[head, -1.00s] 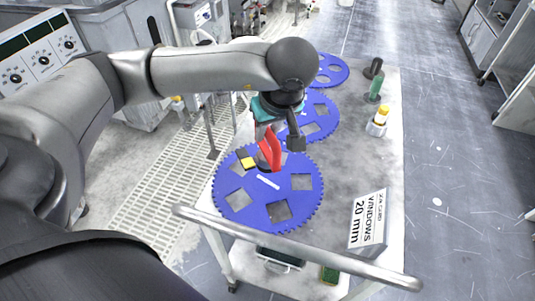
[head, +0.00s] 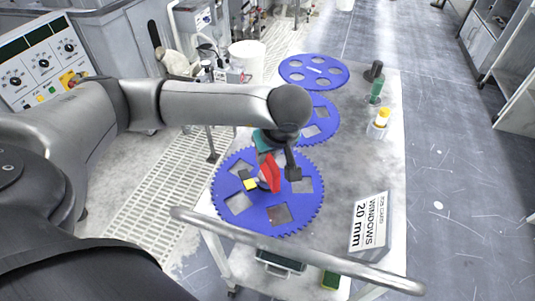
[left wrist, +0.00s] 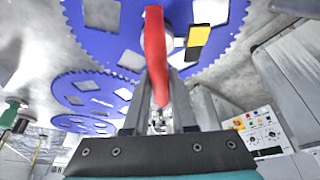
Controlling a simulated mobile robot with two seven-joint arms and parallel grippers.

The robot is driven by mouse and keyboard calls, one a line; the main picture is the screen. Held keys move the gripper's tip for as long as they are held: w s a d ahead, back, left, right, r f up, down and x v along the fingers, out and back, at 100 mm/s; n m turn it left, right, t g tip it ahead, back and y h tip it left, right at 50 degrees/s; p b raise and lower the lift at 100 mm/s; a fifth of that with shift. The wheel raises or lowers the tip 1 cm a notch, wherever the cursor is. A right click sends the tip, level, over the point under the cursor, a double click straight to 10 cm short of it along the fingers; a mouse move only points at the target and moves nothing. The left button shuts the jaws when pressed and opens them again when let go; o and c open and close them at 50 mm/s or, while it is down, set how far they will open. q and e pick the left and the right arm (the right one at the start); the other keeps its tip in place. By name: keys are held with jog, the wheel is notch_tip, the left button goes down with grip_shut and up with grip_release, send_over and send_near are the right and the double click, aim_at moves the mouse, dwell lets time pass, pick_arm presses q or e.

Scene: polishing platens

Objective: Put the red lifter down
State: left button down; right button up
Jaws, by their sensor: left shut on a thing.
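The red lifter (head: 269,174) is in my left gripper (head: 267,160), over the nearest blue toothed disc (head: 289,192). In the left wrist view the red lifter (left wrist: 155,52) stands between the fingers of my left gripper (left wrist: 165,100), which is shut on it. The lifter's lower end is close above the disc or touching it; I cannot tell which. A small black and yellow block (head: 250,183) is just left of the lifter, and the block also shows in the left wrist view (left wrist: 198,40). My right gripper is not in view.
More blue discs lie behind, one with square windows (head: 322,127) and one with round holes (head: 313,72). A card reading "WINDOWS 20 mm" (head: 369,224) stands at front right. A yellow-capped bottle (head: 381,120) and a green bottle (head: 376,90) are on the right. A rail (head: 300,249) runs along the front.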

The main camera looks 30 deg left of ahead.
pick_arm(q)
jog(key=c, duration=1.2)
grip_release()
jog(key=shift+f, duration=0.15)
jog(key=o, duration=0.5)
jog(key=shift+c, duration=0.2)
jog(key=shift+r, duration=0.2)
jog(key=p+v, duration=0.1)
jog(key=v, duration=1.1)
jog(key=shift+p, duration=0.3)
jog(key=shift+r, duration=0.1)
